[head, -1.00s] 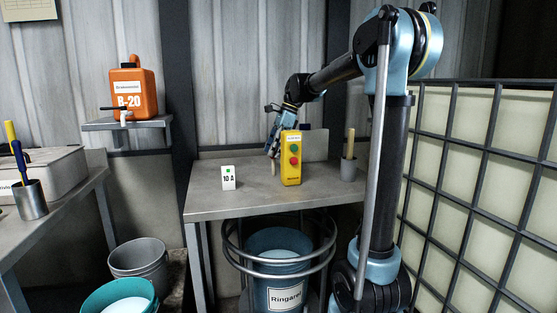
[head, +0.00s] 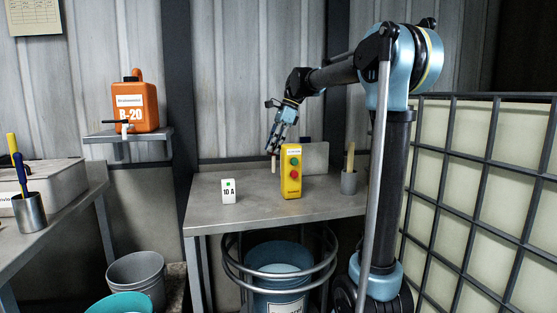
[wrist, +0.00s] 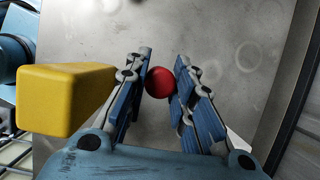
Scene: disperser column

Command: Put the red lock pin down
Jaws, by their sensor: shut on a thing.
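The red lock pin shows its round red knob (wrist: 160,82) between the fingers of my gripper (wrist: 161,80) in the wrist view. My gripper is shut on it. In the head view my gripper (head: 278,141) is above the steel table (head: 245,206), behind and left of the yellow control box (head: 291,171). A pale pin-like shaft (head: 273,163) hangs upright below the fingers, its lower end apparently clear of the tabletop. The yellow box also shows left of the fingers in the wrist view (wrist: 62,98).
A white "10 A" block (head: 228,191) stands left of the yellow box. A grey cup (head: 349,183) with a wooden-looking stick stands to the right. The table's front left is bare. A blue bin (head: 280,258) in a ring frame is below the front edge.

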